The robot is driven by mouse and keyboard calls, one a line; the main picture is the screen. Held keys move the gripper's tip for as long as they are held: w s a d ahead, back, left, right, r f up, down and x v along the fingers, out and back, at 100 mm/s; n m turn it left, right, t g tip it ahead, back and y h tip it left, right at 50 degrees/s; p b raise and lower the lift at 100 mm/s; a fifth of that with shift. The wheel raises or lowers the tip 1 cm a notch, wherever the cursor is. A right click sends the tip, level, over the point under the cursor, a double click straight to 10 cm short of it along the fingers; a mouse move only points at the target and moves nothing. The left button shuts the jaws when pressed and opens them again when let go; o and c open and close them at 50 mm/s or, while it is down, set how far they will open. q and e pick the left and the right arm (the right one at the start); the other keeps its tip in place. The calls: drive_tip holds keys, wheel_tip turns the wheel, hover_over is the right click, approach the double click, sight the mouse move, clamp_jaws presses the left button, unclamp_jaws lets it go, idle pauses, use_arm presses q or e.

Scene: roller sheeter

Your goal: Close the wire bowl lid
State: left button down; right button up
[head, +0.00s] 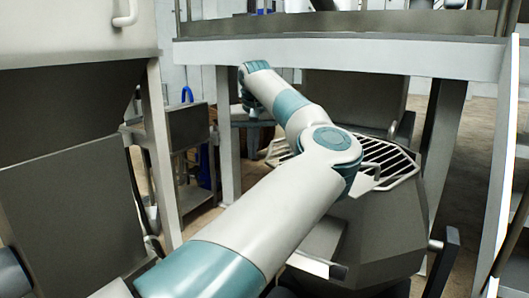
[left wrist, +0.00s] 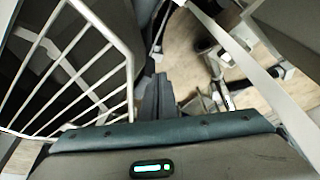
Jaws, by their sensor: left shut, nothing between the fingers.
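The wire bowl lid (head: 385,160) is a pale grid of bars over the top of a dark grey metal bowl (head: 385,225). My left arm crosses in front and hides its middle. The lid looks nearly level, but I cannot tell if it rests fully on the rim. In the left wrist view the lid's bars (left wrist: 128,75) fill the left side. My left gripper (left wrist: 160,82) is shut and empty, just right of the lid's outer edge, with no clear contact. My right gripper is out of view.
A white beam (head: 350,55) runs across above and behind the bowl, with legs on both sides. A grey machine cabinet (head: 70,170) stands at the left. A black lever (head: 440,265) sticks out at the bowl's right. Floor shows beyond the gripper.

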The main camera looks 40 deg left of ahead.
use_arm(q)
wheel_tip(320, 180, up, 9)
drive_tip(key=w+d+b, duration=0.1)
drive_tip(key=d+b, duration=0.1)
drive_tip(key=shift+w+r, duration=0.15)
drive_tip(key=shift+w, duration=0.05)
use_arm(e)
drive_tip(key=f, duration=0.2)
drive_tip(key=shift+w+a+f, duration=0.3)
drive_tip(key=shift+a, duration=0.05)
